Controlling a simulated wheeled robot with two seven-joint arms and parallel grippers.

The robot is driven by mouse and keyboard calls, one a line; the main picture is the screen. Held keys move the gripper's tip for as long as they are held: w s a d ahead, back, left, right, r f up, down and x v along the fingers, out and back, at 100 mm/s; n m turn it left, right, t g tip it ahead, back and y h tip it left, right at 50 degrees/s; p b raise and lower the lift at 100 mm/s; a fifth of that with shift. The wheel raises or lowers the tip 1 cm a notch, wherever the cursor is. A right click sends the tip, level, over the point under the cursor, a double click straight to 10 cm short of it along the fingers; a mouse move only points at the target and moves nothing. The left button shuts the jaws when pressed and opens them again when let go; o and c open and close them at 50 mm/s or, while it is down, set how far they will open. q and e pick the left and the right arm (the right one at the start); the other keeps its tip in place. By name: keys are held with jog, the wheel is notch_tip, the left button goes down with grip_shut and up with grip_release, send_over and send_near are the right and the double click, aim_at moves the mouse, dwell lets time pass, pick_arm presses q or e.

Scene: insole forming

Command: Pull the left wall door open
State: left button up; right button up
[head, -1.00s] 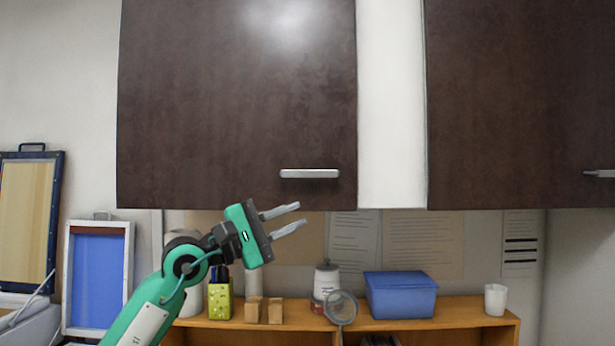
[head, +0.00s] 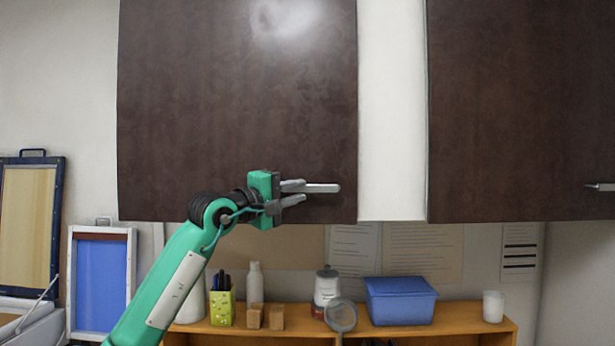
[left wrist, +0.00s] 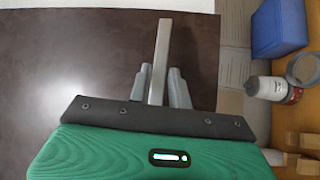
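The left wall door (head: 230,100) is a dark brown cabinet front, flush and closed, high on the wall. Its silver bar handle (head: 324,188) sits near the lower right corner. My left gripper (head: 295,192) is at the handle's left end, fingers pointing right along the bar. In the left wrist view, the handle (left wrist: 162,45) runs between the two fingers of the left gripper (left wrist: 160,85). The fingers are apart, one on each side of the bar; firm contact is not visible. My right gripper is not in view.
A second dark door (head: 520,110) hangs to the right, past a pale wall strip. Below, a wooden shelf (head: 455,320) holds a blue box (head: 400,302), a white cup (head: 493,306), a jar and bottles. Framed screens lean at the left.

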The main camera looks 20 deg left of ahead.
aim_at(305, 189)
pick_arm(q)
jog(key=p+x, duration=0.1)
jog(key=x, duration=0.1)
jog(key=shift+w+d+r, duration=0.15)
jog(key=shift+w, duration=0.1)
jog(key=shift+w+d+p, duration=0.3)
jog(key=shift+w+d, duration=0.05)
jog(key=shift+w, duration=0.25)
grip_shut()
